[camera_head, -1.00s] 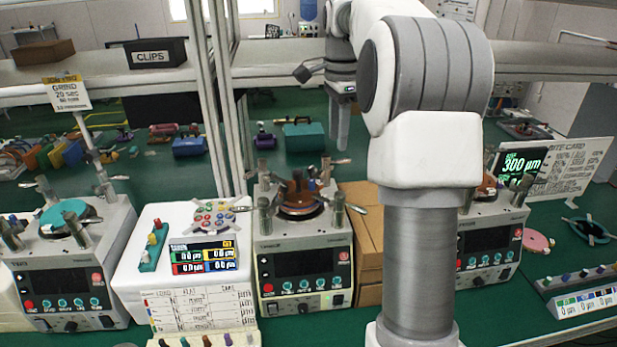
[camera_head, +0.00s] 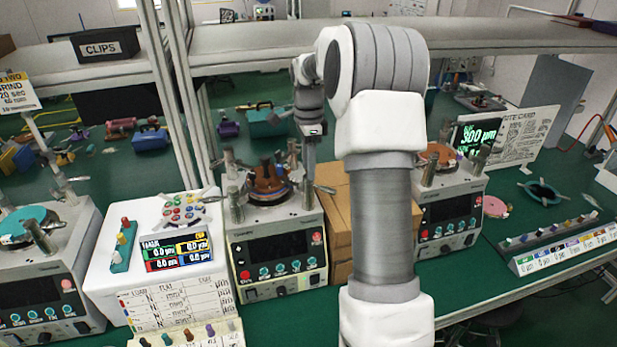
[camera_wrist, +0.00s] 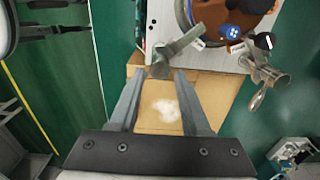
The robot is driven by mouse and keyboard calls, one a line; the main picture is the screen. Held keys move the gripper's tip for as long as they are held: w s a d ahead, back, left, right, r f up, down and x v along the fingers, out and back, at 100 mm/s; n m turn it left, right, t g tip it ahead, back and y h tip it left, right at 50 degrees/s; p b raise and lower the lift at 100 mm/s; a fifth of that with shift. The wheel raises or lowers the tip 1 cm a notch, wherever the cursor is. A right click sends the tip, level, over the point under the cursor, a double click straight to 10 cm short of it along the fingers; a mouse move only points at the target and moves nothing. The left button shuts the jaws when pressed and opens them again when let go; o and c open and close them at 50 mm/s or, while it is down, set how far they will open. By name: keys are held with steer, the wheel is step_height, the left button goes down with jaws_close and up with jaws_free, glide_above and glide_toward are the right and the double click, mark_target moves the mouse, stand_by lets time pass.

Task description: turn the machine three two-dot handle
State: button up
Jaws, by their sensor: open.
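The middle machine (camera_head: 278,250), a grey box with a dark screen and a brown round plate on top, has posts and lever handles around the plate. Its number label is too small to read. My gripper (camera_head: 310,178) points down at the plate's back right side. In the wrist view, my gripper (camera_wrist: 160,98) is open, with nothing between its fingers. A grey lever handle (camera_wrist: 178,48) lies just beyond the fingertips; I cannot tell whether it touches. Another post with a lever (camera_wrist: 262,72) stands to the right. A blue piece with pale marks (camera_wrist: 236,31) sits on the plate.
Cardboard boxes (camera_head: 338,215) stand right of the middle machine and lie below my fingers. Another machine (camera_head: 455,215) stands further right, and one with a teal plate (camera_head: 30,270) at left. A white panel with colour displays (camera_head: 150,260) sits between. A shelf (camera_head: 480,38) spans behind.

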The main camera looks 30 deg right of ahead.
mark_target(317, 187)
steer(key=shift+f, duration=2.15)
steer(key=shift+c, duration=0.3)
jaws_close()
